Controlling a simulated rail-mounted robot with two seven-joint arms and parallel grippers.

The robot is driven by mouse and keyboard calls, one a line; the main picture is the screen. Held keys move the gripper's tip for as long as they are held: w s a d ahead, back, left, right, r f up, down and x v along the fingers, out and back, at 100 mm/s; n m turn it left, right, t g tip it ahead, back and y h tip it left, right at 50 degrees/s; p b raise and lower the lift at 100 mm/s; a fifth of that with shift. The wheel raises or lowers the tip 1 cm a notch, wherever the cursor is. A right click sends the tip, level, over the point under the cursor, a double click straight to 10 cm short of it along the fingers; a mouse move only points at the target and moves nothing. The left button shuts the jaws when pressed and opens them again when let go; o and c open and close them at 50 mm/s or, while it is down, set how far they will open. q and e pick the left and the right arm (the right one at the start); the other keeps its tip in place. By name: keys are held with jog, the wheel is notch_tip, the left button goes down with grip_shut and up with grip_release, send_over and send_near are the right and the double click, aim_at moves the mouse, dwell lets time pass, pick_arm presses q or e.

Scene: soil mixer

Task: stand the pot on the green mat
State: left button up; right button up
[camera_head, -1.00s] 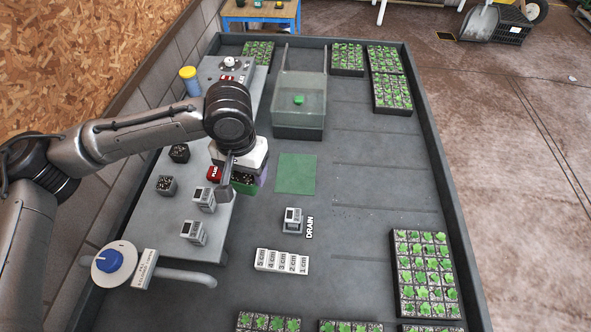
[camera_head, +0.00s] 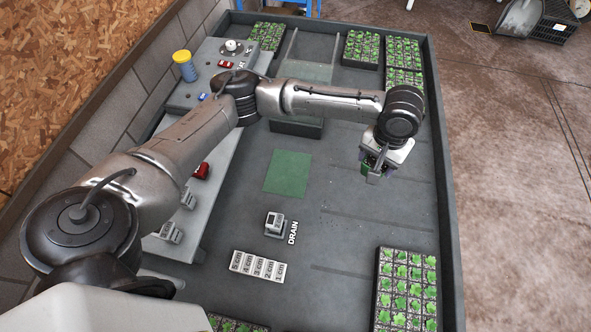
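The green mat (camera_head: 288,173) lies flat and bare on the grey bench, near the middle. My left arm reaches across the bench from the left. Its gripper (camera_head: 376,170) is over the right part of the bench, to the right of the mat and apart from it. A small dark green pot (camera_head: 366,168) shows at the fingers, partly hidden by them; it appears held above the bench. The gripper's grip is small and partly covered in this view. My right gripper is not in view.
A small grey block (camera_head: 273,223) stands by the DRAIN lettering, below the mat. A white cm-marked strip (camera_head: 258,266) lies nearer. Seedling trays (camera_head: 407,290) line the right and far edges. My arm covers part of the raised left shelf and the clear bin (camera_head: 303,72).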

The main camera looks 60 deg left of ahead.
pick_arm(q)
jog(key=w+a+f+n, duration=0.1)
jog(key=a+f+n, duration=0.2)
jog(key=f, duration=0.4)
jog(key=n+b, duration=0.2)
jog(key=n, duration=0.5)
send_over(288, 172)
notch_tip(288, 172, down, 22)
jog(key=shift+r, duration=0.15)
jog(key=shift+f+b, duration=0.85)
jog(key=shift+f, duration=1.15)
jog(key=shift+f, duration=0.15)
jog(key=o, duration=0.9)
